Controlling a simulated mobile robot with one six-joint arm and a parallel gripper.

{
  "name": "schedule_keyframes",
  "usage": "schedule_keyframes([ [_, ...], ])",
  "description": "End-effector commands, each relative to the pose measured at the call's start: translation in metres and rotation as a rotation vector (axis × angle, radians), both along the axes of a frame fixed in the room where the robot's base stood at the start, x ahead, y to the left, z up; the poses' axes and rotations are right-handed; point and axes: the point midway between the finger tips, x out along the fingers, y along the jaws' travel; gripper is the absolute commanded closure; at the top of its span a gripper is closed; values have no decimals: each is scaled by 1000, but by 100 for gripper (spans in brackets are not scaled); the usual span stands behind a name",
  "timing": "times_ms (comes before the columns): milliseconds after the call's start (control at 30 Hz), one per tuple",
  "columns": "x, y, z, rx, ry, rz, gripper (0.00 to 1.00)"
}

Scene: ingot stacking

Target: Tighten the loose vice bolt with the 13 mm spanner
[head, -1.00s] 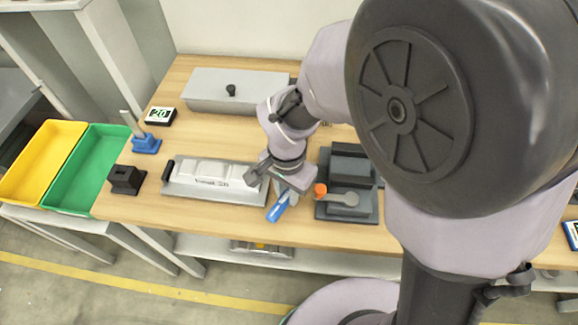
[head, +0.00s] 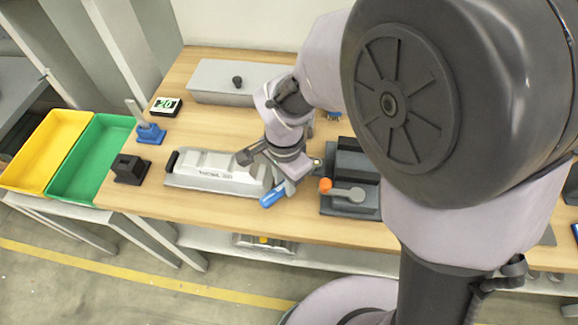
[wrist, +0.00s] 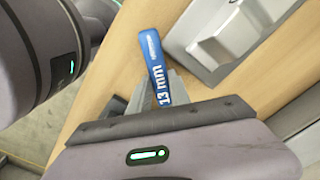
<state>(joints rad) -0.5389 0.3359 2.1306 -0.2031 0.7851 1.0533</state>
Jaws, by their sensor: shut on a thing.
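My gripper (head: 290,176) is shut on the blue 13 mm spanner (head: 272,195), above the table's front half between the long grey mould and the vice. In the wrist view the spanner's blue handle (wrist: 157,68), lettered "13 mm", sticks out from between the jaws (wrist: 172,88); its working end is hidden. The dark grey vice (head: 350,160) stands just right of the gripper, with a grey lever (head: 349,194) and an orange knob (head: 325,185) at its front. A small brassy spot (head: 317,163) shows at its left side; I cannot tell whether it is the bolt.
The long grey mould (head: 220,176) lies close left of the gripper. A grey lidded box (head: 222,86) stands behind. A black block (head: 130,170), a blue stand (head: 150,134) and a display reading 20 (head: 166,106) are at left, beside green (head: 88,160) and yellow (head: 40,150) bins.

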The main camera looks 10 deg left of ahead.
Motion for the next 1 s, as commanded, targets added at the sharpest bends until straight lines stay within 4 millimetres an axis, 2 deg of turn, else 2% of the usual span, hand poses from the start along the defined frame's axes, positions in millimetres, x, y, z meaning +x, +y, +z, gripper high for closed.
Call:
schedule_keyframes([
  [133, 1, 1, 0, 0, 0, -15, 100],
  [433, 15, 14, 0, 0, -1, -194, 100],
  [1000, 10, 9, 0, 0, 0, -128, 100],
])
